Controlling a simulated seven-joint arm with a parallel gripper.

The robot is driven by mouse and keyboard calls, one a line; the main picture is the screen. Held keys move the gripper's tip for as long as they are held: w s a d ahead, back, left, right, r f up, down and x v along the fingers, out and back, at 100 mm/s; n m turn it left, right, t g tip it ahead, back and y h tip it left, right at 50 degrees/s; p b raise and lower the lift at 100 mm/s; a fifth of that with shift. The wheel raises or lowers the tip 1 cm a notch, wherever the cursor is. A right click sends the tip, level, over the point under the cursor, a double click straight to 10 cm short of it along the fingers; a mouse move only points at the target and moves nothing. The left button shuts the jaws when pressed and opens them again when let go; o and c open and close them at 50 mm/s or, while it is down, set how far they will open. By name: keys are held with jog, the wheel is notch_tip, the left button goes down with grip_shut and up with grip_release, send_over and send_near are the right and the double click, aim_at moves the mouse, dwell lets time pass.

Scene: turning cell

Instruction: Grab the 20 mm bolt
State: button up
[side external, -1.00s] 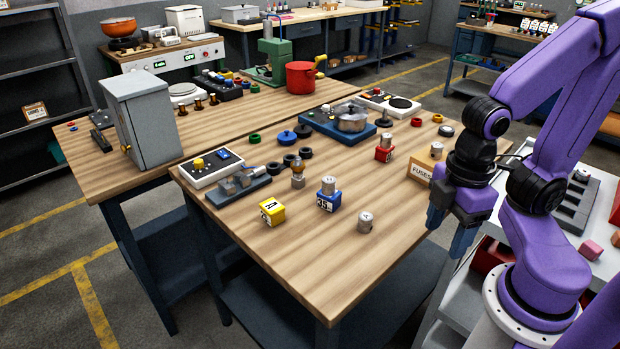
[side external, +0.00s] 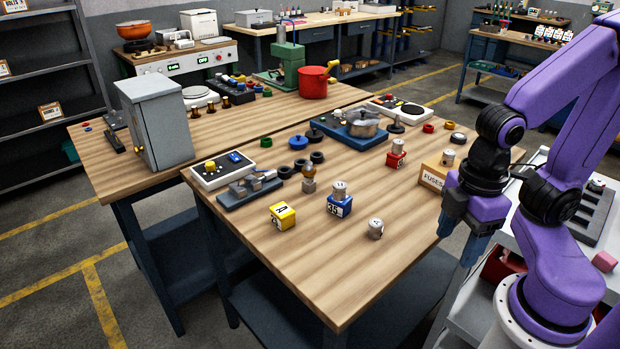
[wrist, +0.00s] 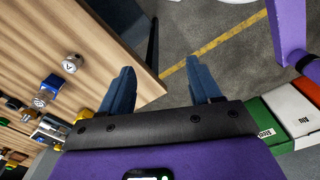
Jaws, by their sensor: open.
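I cannot pick out a bolt marked 20 mm in either view. Small metal cylinders are on the wooden table: a loose one (side external: 375,229) near the front, one (side external: 339,188) on a blue block (side external: 339,207) marked 35, one (side external: 398,146) on a red block (side external: 396,161), and one (side external: 448,157) on the FUSES box (side external: 433,174). My gripper (side external: 462,238) hangs beside the table's right edge, its jaws open and empty. In the wrist view the gripper (wrist: 158,68) has floor and the table edge between its fingers; the loose cylinder (wrist: 72,63) lies left of them.
A yellow block (side external: 283,216) marked A and a grey vise (side external: 250,188) stand left of the blue block. A blue scale with a pot (side external: 363,123) is behind. Labelled boxes (side external: 50,111) sit on the left shelf, their print unclear.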

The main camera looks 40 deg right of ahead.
jog(key=shift+c, duration=0.3)
jog(key=shift+c, duration=0.9)
jog(key=n+t+h, duration=0.5)
jog(key=n+h, duration=0.5)
jog(key=h, duration=0.3)
send_near(307, 164)
jog(key=x, duration=0.7)
jog(key=shift+d+r, duration=0.1)
jog(key=shift+d, duration=0.35)
jog(key=shift+x, duration=2.6)
jog(key=shift+a+f, duration=0.2)
jog(key=shift+f, duration=0.05)
grip_shut()
